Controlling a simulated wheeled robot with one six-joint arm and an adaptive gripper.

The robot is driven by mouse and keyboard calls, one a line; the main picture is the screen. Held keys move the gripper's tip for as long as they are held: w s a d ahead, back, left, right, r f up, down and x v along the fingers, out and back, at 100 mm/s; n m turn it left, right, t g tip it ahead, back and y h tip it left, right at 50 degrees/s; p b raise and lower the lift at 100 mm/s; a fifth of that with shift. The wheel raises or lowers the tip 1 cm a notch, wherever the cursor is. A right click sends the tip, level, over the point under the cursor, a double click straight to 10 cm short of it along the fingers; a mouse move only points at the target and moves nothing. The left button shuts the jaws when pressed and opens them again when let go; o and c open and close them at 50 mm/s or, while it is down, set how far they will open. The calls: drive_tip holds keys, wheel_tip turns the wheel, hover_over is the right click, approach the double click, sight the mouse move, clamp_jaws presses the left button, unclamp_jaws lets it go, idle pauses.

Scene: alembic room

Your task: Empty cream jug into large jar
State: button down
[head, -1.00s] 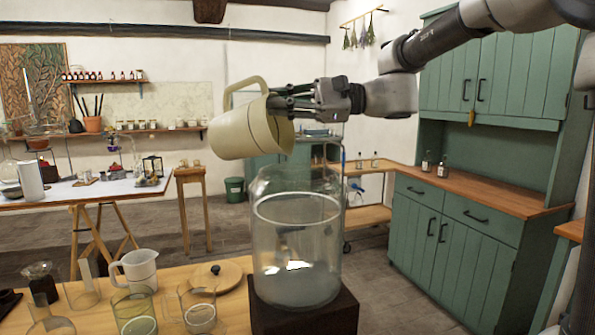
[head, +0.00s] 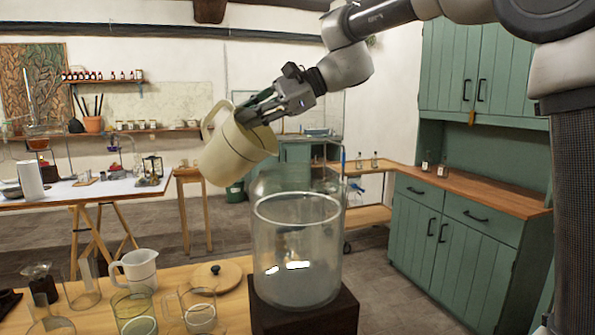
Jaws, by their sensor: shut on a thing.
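The cream jug (head: 228,152) is in the air in the head view, tilted with its open mouth up and to the right. My gripper (head: 256,112) is shut on the jug at its mouth end; the fingertips partly overlap the rim, so the exact grip is hard to see. The large jar (head: 297,245) is clear glass and stands upright on a dark block. Whitish contents show low in it. The jug is above and to the left of the jar's mouth, and no stream shows between them.
The dark block (head: 328,312) stands at the wooden table's right end. A white jug (head: 138,269), a round wooden lid (head: 217,275) and several glass vessels (head: 135,312) stand left of the jar. Green cabinets (head: 450,245) are behind on the right.

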drive_tip(key=shift+w+a+f+h, duration=0.4)
drive_tip(key=shift+a+f+h, duration=0.25)
drive_tip(key=shift+a+h, duration=0.2)
drive_tip(key=shift+w+a+f+m+g+h, duration=0.2)
drive_tip(key=shift+w+a+g+h, duration=0.1)
drive_tip(key=shift+a+h, duration=0.3)
drive_tip(key=shift+w+a+f+m+g+h, duration=0.1)
drive_tip(key=shift+w+a+m+g+h, duration=0.15)
drive_tip(key=shift+a+h, duration=0.35)
drive_tip(key=shift+w+a+f+m+g+h, duration=0.15)
drive_tip(key=shift+w+a+g+h, duration=0.2)
drive_tip(key=shift+a, duration=0.4)
drive_tip(key=a+h, duration=0.1)
drive_tip(key=w+a+f+h, duration=0.1)
drive_tip(key=shift+m+g+h, duration=0.3)
drive_tip(key=shift+g+h, duration=0.1)
drive_tip(key=shift+w+a+f+g+h, duration=0.1)
drive_tip(key=shift+a+f+g+h, duration=0.15)
drive_tip(key=shift+h, duration=0.35)
drive_tip(key=shift+r, duration=0.15)
